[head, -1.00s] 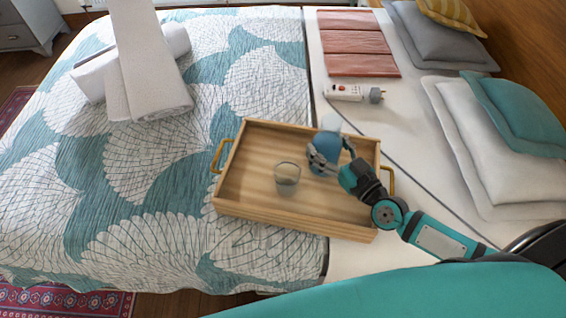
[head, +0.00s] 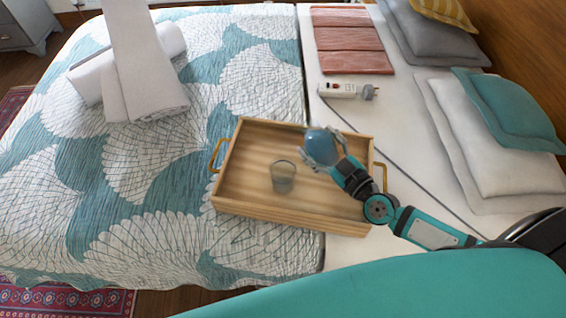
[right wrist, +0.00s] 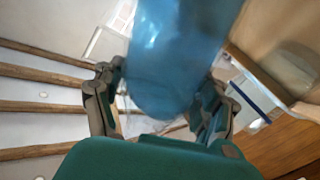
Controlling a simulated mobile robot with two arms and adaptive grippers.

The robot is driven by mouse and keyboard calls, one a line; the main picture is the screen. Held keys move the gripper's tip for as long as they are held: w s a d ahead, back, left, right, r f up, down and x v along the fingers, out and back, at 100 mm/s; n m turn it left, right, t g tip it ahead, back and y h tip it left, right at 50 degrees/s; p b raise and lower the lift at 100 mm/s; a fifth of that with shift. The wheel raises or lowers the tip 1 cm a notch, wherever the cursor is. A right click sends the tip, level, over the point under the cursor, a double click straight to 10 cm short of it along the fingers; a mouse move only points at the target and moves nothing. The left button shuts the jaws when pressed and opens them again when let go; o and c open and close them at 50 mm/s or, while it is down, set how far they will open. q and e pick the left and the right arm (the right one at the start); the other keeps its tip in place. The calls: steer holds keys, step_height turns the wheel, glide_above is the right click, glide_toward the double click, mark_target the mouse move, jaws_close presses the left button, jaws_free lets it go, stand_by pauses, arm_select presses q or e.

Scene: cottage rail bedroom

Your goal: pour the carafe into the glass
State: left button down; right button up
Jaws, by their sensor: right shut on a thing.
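The carafe (head: 317,142) holds blue liquid and is in my right gripper (head: 326,157), over the back right part of the wooden tray. In the right wrist view its blue body (right wrist: 170,65) fills the upper middle, between the two fingers of the gripper (right wrist: 160,103). Its neck is not clear in the head view, and I cannot tell its exact tilt. The clear glass (head: 283,177) stands upright on the tray, left of and nearer than the carafe, apart from it. It looks empty. My left gripper is out of view.
The wooden tray (head: 248,205) has raised walls and brass handles, and lies across the quilt edge and white sheet. A power strip (head: 340,90) with a dark cable lies behind it. A rolled white towel (head: 150,90) and several pillows (head: 480,140) are farther off.

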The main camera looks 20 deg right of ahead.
steer(key=shift+a+r+n, duration=0.1)
steer(key=shift+a+n, duration=0.1)
steer(key=shift+n, duration=0.5)
steer(key=shift+a+r+n+p, duration=0.25)
steer(key=shift+r+n+p, duration=0.25)
steer(key=shift+r+p, duration=0.35)
steer(key=shift+r+n+p, duration=0.3)
steer(key=shift+n+p, duration=0.15)
steer(key=shift+n, duration=0.55)
steer(key=shift+n+h, duration=0.3)
steer(key=shift+n, duration=0.5)
steer(key=f+b, duration=0.5)
steer(key=shift+d, duration=0.3)
steer(key=shift+w+d+r+n+p, duration=0.1)
steer(key=shift+r+n+p, duration=0.2)
steer(key=shift+r+p, duration=0.35)
steer(key=shift+r, duration=0.3)
steer(key=shift+d+r+n, duration=0.1)
steer(key=shift+r+n, duration=0.1)
steer(key=shift+n, duration=0.4)
steer(key=shift+f+b, duration=0.15)
steer(key=shift+b, duration=0.15)
